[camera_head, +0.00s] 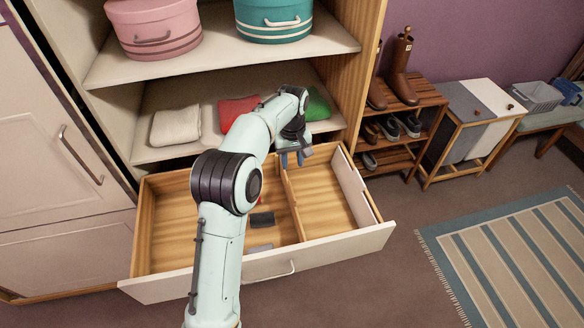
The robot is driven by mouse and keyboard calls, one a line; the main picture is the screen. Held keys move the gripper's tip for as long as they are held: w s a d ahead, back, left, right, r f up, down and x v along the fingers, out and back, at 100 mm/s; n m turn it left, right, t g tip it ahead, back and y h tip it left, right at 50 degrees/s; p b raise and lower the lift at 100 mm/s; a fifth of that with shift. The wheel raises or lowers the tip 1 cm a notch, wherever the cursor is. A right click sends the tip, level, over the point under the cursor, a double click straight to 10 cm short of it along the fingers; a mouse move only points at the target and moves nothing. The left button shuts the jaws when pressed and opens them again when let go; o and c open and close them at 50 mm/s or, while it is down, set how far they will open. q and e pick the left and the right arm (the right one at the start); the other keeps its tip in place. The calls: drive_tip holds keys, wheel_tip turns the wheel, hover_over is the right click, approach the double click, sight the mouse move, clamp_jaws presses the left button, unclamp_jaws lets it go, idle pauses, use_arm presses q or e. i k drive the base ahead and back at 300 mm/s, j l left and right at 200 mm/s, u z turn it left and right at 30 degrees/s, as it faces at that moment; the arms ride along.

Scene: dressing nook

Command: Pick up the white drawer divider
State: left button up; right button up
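A pale white panel (351,187), which looks like the white drawer divider, stands on edge along the right side of the pulled-out wooden drawer (162,228). My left gripper (292,159) points down over the back part of the drawer, to the left of the panel and apart from it. Its two fingers show a small gap with nothing seen between them. A wooden partition (292,207) runs front to back just below the gripper; I cannot tell whether they touch. My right gripper is not in view.
Small dark items (262,220) lie in the drawer's left compartment, partly hidden by my arm. Folded white (176,126), red and green cloths lie on the shelf behind. A shoe rack (421,98) stands right of the wardrobe. The right compartment's floor is clear.

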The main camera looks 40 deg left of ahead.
sight(352, 184)
drive_tip(key=k+l, duration=0.75)
drive_tip(key=l, duration=0.2)
